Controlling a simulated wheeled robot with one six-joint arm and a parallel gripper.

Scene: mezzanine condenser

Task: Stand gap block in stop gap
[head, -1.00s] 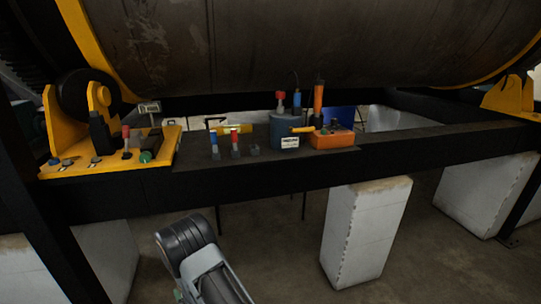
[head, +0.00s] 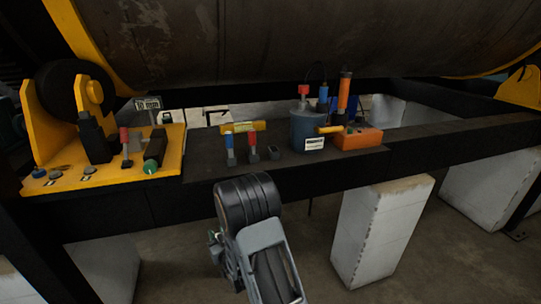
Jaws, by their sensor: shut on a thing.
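The yellow bracket plate (head: 108,180) at the left carries a roller (head: 70,88) and an upright black stop-like piece (head: 94,140). I cannot tell for certain which space on it is the stop gap. A small sign reading "10 mm" (head: 148,104) stands behind the plate. A small dark block (head: 273,153) stands on the black beam, but I cannot tell if it is the gap block. My arm rises at the bottom centre, in front of the beam. Its gripper jaws and anything in them are not visible.
On the beam are blue- and red-handled tools (head: 241,148), a yellow level (head: 243,127), a blue canister (head: 307,130) and an orange box (head: 358,139). The plate also holds a red-topped piece (head: 126,148) and a green-ended cylinder (head: 155,150). The tank (head: 300,40) hangs low above.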

